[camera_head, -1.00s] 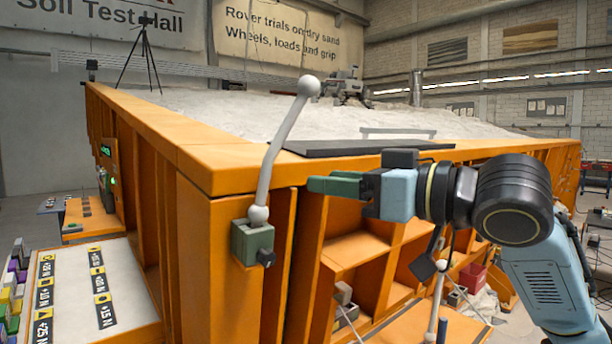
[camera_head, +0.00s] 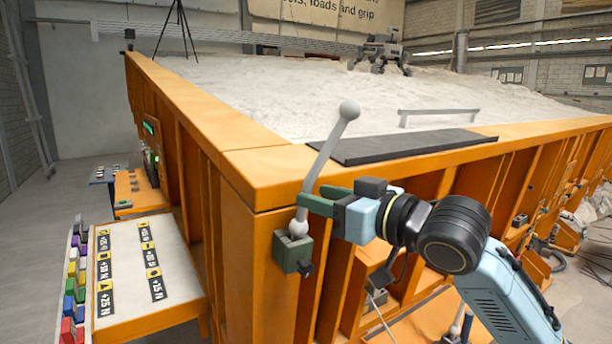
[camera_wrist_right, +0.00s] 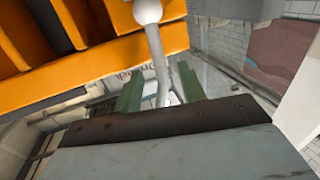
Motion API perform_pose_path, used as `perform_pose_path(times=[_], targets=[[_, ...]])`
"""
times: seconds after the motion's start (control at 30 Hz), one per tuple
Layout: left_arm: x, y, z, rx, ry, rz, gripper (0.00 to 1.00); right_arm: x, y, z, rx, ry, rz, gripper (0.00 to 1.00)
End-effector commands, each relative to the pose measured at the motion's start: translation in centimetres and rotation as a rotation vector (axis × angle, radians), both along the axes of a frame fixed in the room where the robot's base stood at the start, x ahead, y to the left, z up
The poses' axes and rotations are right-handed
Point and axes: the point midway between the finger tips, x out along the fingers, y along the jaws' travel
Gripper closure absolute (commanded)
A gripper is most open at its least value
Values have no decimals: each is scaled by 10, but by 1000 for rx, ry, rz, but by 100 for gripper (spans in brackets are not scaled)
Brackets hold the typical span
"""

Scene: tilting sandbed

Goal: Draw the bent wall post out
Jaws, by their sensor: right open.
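The bent wall post (camera_head: 328,150) is a pale grey rod with a ball at its top and another at its foot. It leans to the right and stands in a grey-green socket block (camera_head: 293,254) on the orange corner. My right gripper (camera_head: 306,202), with green fingers, is at the lower rod, just above the foot ball. In the right wrist view the rod (camera_wrist_right: 157,50) runs between the two spread fingers, which are open; I cannot tell whether either touches it. My left gripper is not in view.
The orange sandbed wall (camera_head: 255,172) stands close behind the post. A dark flat plate (camera_head: 400,146) lies on the sandbed's edge. A side table (camera_head: 125,275) with labelled strips and coloured blocks is at the lower left. Open floor lies further left.

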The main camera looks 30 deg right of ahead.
Motion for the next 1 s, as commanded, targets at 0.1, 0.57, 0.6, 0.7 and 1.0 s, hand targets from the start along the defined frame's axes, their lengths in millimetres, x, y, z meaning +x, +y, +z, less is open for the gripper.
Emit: perform_pose_path(times=[0.1,0.57,0.6,0.7,1.0], targets=[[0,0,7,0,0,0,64,17,7,1,3,0,2,60],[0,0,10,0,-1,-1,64,36,14,-1,-1,1,1,60],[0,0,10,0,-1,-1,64,36,14,-1,-1,1,1,60],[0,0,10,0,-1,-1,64,35,13,-1,-1,1,1,69],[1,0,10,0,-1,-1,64,35,13,-1,-1,1,1,100]])
